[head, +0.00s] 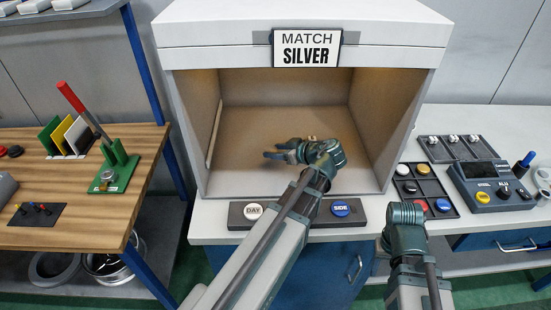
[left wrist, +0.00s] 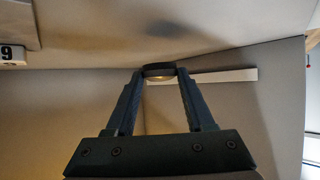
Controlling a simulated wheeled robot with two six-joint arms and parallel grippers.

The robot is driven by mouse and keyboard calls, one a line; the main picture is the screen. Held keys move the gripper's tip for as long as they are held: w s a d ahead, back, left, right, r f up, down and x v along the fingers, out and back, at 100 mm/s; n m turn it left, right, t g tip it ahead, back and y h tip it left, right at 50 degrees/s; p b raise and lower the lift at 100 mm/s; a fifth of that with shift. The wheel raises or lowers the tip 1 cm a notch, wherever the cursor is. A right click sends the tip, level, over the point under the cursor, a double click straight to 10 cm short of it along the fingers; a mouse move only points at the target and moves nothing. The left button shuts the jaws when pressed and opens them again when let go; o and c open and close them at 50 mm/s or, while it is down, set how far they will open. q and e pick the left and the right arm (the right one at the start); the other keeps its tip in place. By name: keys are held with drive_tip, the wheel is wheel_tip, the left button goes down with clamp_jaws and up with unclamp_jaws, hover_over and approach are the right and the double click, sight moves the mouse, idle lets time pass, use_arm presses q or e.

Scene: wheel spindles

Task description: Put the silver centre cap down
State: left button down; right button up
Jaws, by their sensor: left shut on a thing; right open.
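My left gripper (head: 268,154) reaches into the viewing booth (head: 240,112), its fingers pointing left above the booth floor. In the left wrist view its two fingertips (left wrist: 160,73) are shut on a small round cap (left wrist: 159,71). The cap has a dark rim and a shiny yellowish underside, and is seen nearly edge-on. In the head view I cannot make out the cap clearly at the fingertips. My right gripper (head: 387,241) is by the bench's front edge, mostly hidden by its own wrist. It is open and apart from the booth.
A sign (head: 307,48) on the booth reads MATCH SILVER. A button bar (head: 294,211) marked DAY and SIDE lies at the booth's front. Right of it are a compartment tray (head: 409,170) with coloured caps and a device (head: 489,184). The booth floor has free room.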

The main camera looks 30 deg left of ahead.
sight(276, 164)
use_arm(q)
drive_tip(key=f+b, duration=0.3)
drive_tip(key=f, duration=0.1)
drive_tip(key=shift+w+a+b, duration=0.2)
drive_tip(key=shift+b, duration=0.15)
drive_tip(key=shift+r, duration=0.2)
drive_tip(key=shift+f, duration=0.1)
drive_tip(key=shift+c, duration=1.3)
unclamp_jaws()
drive_tip(key=shift+r, duration=0.2)
drive_tip(key=p+v, duration=0.5)
drive_tip(key=v, duration=0.5)
drive_tip(key=shift+d+r, duration=0.1)
drive_tip(key=shift+d, duration=0.05)
drive_tip(key=shift+p+v, duration=0.5)
drive_tip(key=shift+v, duration=0.3)
